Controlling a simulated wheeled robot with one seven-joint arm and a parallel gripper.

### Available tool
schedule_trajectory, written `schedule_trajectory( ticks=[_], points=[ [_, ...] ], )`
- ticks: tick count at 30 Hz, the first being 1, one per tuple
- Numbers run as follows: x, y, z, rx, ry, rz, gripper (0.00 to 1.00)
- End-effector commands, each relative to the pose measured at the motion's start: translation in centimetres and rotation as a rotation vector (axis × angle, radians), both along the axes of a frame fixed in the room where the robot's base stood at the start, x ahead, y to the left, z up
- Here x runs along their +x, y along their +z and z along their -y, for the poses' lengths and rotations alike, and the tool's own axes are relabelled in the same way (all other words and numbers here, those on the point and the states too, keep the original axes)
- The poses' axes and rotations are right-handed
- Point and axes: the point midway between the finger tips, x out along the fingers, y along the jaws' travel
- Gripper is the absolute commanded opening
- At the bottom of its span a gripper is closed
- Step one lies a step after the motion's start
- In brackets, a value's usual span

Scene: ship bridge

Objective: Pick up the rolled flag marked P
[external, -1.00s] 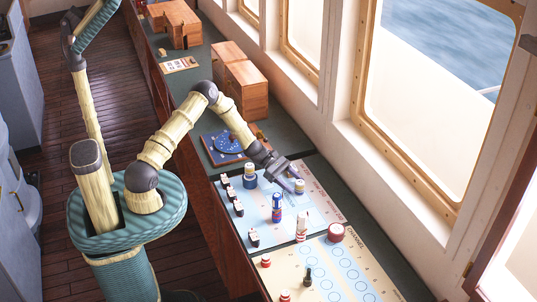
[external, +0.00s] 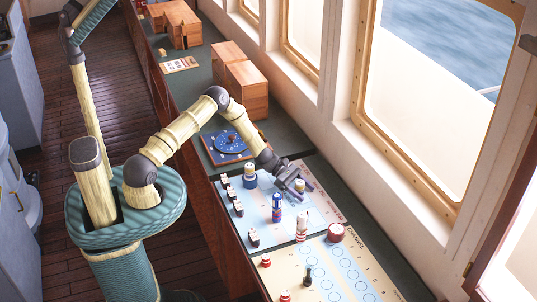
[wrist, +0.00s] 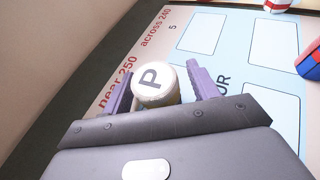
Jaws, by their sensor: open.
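The rolled flag marked P (wrist: 154,84) stands upright on the chart board, its pale round top with a black P facing the wrist camera. In the external view the flag (external: 299,186) is partly hidden by my gripper (external: 303,189). My gripper is open, with one purple finger on each side of the flag. In the wrist view the gripper (wrist: 158,82) shows a small gap at the left finger and a wider gap at the right finger. The flag's lower part is hidden behind the gripper body.
A red and blue roll (external: 276,201) and a red and white roll (external: 302,228) stand nearer the camera. Black and white pieces (external: 238,208) line the board's left edge. A window wall borders the right.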

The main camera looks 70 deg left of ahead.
Motion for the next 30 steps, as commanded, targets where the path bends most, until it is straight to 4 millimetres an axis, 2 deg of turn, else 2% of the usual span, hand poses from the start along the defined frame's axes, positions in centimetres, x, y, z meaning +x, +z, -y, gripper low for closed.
schedule_trajectory(
  ticks=[1,6,8,20,26,30],
  points=[
    [0.0,0.0,0.0,0.000,0.000,0.000,0.54],
    [0.0,0.0,0.0,0.000,0.000,0.000,0.20],
    [0.0,0.0,0.0,0.000,0.000,0.000,0.12],
    [0.0,0.7,0.0,0.000,0.000,0.001,0.12],
    [0.0,3.2,-0.1,0.001,0.001,0.004,0.12],
    [0.0,5.7,0.0,0.002,-0.001,0.005,0.12]
  ],
)
